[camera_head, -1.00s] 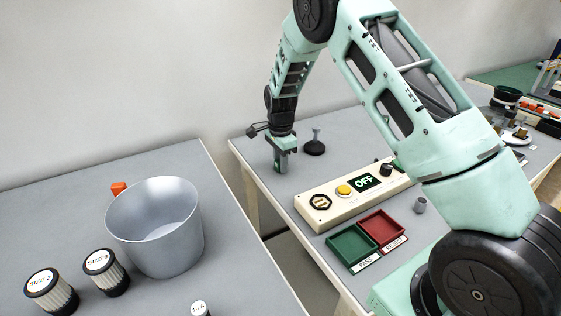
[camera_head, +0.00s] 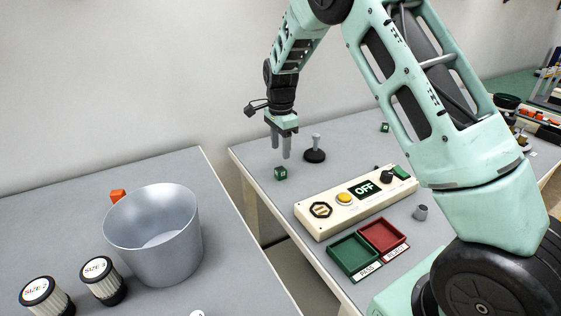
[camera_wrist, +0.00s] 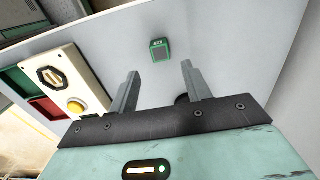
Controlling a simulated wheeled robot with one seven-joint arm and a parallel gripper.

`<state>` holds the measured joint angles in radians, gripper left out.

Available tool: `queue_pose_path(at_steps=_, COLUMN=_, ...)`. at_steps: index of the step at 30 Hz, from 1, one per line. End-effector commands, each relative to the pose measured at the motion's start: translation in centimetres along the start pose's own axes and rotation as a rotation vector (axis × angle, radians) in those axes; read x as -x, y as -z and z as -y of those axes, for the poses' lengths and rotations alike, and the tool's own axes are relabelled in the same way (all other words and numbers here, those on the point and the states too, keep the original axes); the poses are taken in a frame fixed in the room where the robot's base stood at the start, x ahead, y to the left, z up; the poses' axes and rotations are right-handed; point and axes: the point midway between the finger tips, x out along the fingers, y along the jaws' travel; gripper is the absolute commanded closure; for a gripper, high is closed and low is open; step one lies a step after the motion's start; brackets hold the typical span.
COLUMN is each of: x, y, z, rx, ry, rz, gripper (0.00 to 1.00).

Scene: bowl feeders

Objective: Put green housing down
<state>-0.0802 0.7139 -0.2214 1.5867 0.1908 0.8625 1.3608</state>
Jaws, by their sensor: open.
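The green housing (camera_head: 280,173) is a small green block with a dark front. It rests on the grey table near its left edge, and it also shows in the wrist view (camera_wrist: 159,49), beyond the fingertips. My gripper (camera_head: 279,153) hangs just above the housing, fingers pointing down, open and empty. In the wrist view its two fingers (camera_wrist: 160,72) stand apart with bare table between them. A second, similar small green block (camera_head: 385,127) sits farther back on the same table, partly beside my arm.
A black-based grey post (camera_head: 315,152) stands close right of my gripper. In front are a control panel (camera_head: 330,215) reading OFF, a green tray (camera_head: 353,254), a red tray (camera_head: 383,236) and a grey cup (camera_head: 421,212). A metal bowl (camera_head: 150,235) stands on the left table, across a gap.

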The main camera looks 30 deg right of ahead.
Motion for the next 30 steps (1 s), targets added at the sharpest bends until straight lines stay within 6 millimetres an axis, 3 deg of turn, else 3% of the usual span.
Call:
queue_pose_path(at_steps=6, x=2.9, y=0.0, z=0.0, rx=0.0, ry=0.002, rz=0.0, gripper=0.52)
queue_pose_path(at_steps=13, x=3.6, y=-0.3, z=-0.1, rx=0.011, ry=0.0, rz=0.003, gripper=0.52)
queue_pose_path(at_steps=17, x=4.6, y=-4.0, z=-2.1, rx=0.17, ry=0.004, rz=0.037, gripper=0.52)
queue_pose_path(at_steps=20, x=6.1, y=-9.8, z=-6.3, rx=0.458, ry=0.016, rz=0.084, gripper=0.52)
queue_pose_path(at_steps=23, x=7.6, y=-16.1, z=-12.9, rx=0.852, ry=0.038, rz=0.12, gripper=0.52)
queue_pose_path(at_steps=24, x=8.0, y=-18.2, z=-16.0, rx=1.019, ry=0.047, rz=0.126, gripper=0.52)
queue_pose_path(at_steps=27, x=8.6, y=-21.6, z=-23.7, rx=1.42, ry=0.065, rz=0.123, gripper=0.52)
queue_pose_path(at_steps=30, x=8.4, y=-22.9, z=-30.3, rx=1.765, ry=0.074, rz=0.097, gripper=0.52)
